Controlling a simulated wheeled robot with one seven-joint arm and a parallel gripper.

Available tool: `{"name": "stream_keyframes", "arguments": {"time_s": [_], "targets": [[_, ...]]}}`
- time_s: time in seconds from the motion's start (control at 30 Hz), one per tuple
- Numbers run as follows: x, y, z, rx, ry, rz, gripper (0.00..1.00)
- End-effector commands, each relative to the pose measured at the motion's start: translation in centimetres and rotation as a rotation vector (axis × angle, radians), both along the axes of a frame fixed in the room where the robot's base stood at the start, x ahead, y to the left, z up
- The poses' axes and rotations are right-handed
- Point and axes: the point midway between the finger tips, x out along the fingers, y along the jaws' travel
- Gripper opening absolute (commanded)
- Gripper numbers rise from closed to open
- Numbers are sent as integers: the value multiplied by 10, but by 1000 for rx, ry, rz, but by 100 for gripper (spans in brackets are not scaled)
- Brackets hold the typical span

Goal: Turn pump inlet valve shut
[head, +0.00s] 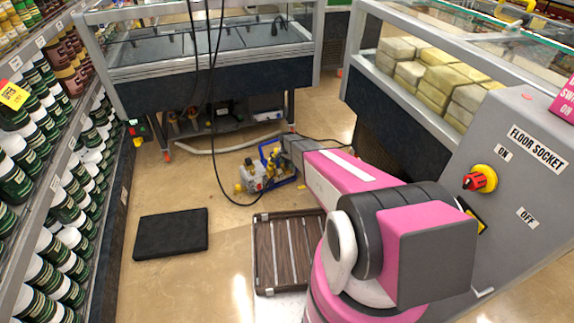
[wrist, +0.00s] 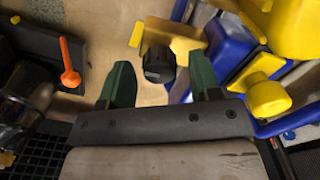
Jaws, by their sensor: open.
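The pump (head: 252,175) sits low on the floor in the head view, a grey body with yellow parts and a blue frame (head: 270,158). In the wrist view my gripper (wrist: 163,88) shows two dark green fingers, spread open. A black round knob (wrist: 158,63) by a tan-yellow part shows between and beyond the fingertips, with nothing clearly gripped. Blue and yellow pump parts (wrist: 265,95) lie close to the right finger. An orange lever (wrist: 69,66) stands apart to the left. I cannot tell which of these is the inlet valve. In the head view the fingers are not clear.
A black mat (head: 171,234) and a slatted wooden panel (head: 288,250) lie on the floor. Shelves of jars (head: 60,180) stand left. A freezer case (head: 205,85) stands behind. A grey floor-socket box (head: 510,180) with a red knob is right. A black cable hangs by the pump.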

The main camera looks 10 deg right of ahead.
Motion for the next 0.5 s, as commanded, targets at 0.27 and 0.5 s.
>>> {"name": "stream_keyframes", "arguments": {"time_s": [0.27, 0.5], "targets": [[-2, 0, 41, 1, -2, 0, 58], [-2, 0, 85, 0, -1, -1, 58]]}}
